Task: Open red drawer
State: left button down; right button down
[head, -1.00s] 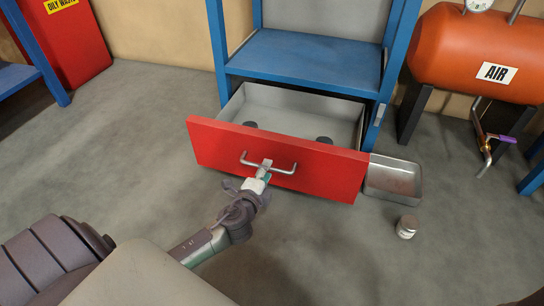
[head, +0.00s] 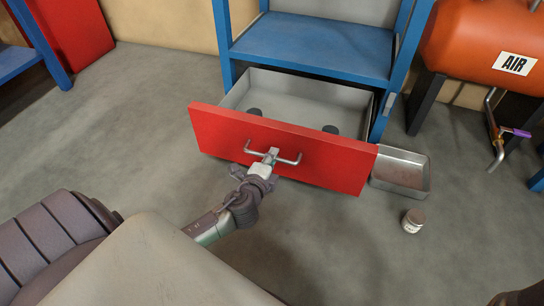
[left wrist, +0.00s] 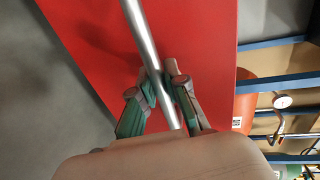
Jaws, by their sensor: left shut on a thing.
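The red drawer (head: 225,132) stands pulled out from under the blue shelf frame, its grey inside showing. Two dark round things (head: 331,129) lie in it. A metal bar handle (head: 291,161) runs across its front. My left gripper (head: 268,160) is at the middle of the handle. In the left wrist view my left gripper (left wrist: 164,92) has its fingers on both sides of the handle bar (left wrist: 145,40), shut on it, against the red front (left wrist: 85,45). My right gripper is not in view.
A metal tray (head: 402,171) lies on the floor right of the drawer, with a small jar (head: 413,220) in front of it. An orange air tank (head: 480,45) stands at the right. The floor left of the drawer is clear.

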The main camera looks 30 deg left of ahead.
pick_arm(q)
jog(key=x, duration=0.3)
jog(key=shift+w+a+r+p, duration=0.1)
jog(key=shift+w+r+p, duration=0.15)
jog(key=shift+w+p, duration=0.15)
jog(key=c, duration=1.2)
grip_release()
jog(key=v, duration=1.1)
jog(key=shift+s+r, duration=0.1)
jog(key=shift+s, duration=0.3)
